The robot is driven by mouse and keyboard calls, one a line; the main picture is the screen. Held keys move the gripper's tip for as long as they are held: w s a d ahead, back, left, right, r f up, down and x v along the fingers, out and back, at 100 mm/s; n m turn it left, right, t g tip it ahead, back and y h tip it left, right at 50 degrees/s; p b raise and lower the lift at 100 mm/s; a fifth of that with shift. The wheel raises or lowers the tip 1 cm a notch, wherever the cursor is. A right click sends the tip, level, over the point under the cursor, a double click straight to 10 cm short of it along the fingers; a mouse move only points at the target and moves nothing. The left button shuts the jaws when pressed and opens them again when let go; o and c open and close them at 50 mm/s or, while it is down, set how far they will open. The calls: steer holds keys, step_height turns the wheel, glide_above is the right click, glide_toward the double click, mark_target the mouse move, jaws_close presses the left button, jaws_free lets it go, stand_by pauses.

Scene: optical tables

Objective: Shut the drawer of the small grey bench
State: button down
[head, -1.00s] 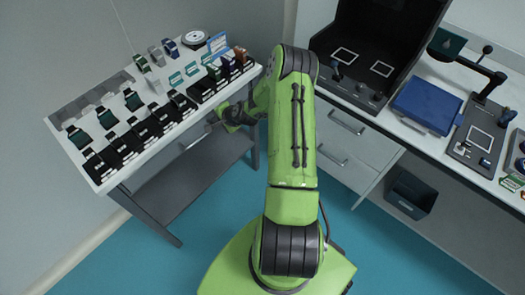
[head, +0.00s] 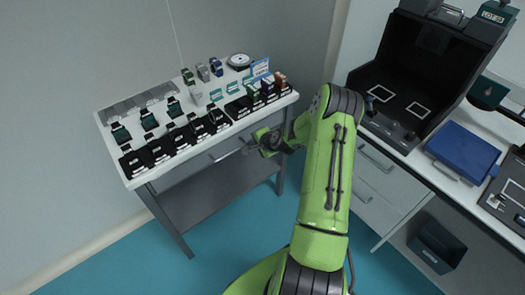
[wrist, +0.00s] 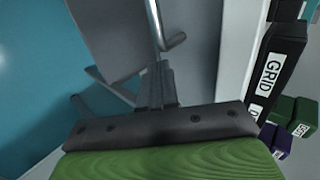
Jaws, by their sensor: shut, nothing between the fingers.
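The small grey bench (head: 112,152) stands at the left against the wall, with a white top and a lower shelf. Its grey drawer front (head: 190,170) lies under the top, with a bar handle (head: 226,154); how far it stands out is hard to tell. The handle also shows in the wrist view (wrist: 158,28), just beyond my fingers. My gripper (head: 250,149) is at the right part of the drawer front, beside the handle's right end. In the wrist view its fingers (wrist: 161,84) are together and empty; whether they touch the drawer is unclear.
Watches on black stands (head: 160,150), boxes (head: 268,88) and a round dial (head: 239,60) crowd the bench top. At the right is a larger bench with drawers (head: 375,185), a blue case (head: 463,152) and a dark bin (head: 438,247). Teal floor (head: 130,265) is clear in front.

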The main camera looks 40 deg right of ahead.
steer(key=p+v, duration=0.2)
steer(key=v, duration=0.7)
steer(key=shift+s+r, duration=0.2)
steer(key=shift+s, duration=0.2)
steer(key=s+a+r+n+g+p, duration=0.2)
steer(key=a+r+n, duration=0.3)
steer(key=a+r, duration=0.3)
steer(key=s+a+r+n+g+p, duration=0.15)
steer(key=a+r+n, duration=0.4)
steer(key=r, duration=0.55)
steer(key=s+a+r+n+p, duration=0.1)
steer(key=s+a+r+n, duration=0.2)
steer(key=s+r, duration=0.3)
steer(key=s+a+r+n+p, duration=0.2)
steer(key=s+a+r+n, duration=0.2)
steer(key=s, duration=1)
step_height(320, 180, up, 3)
steer(key=shift+s+a+r+p, duration=0.2)
steer(key=shift+s+a+p, duration=0.15)
steer(key=shift+a, duration=0.65)
steer(key=shift+s, duration=0.1)
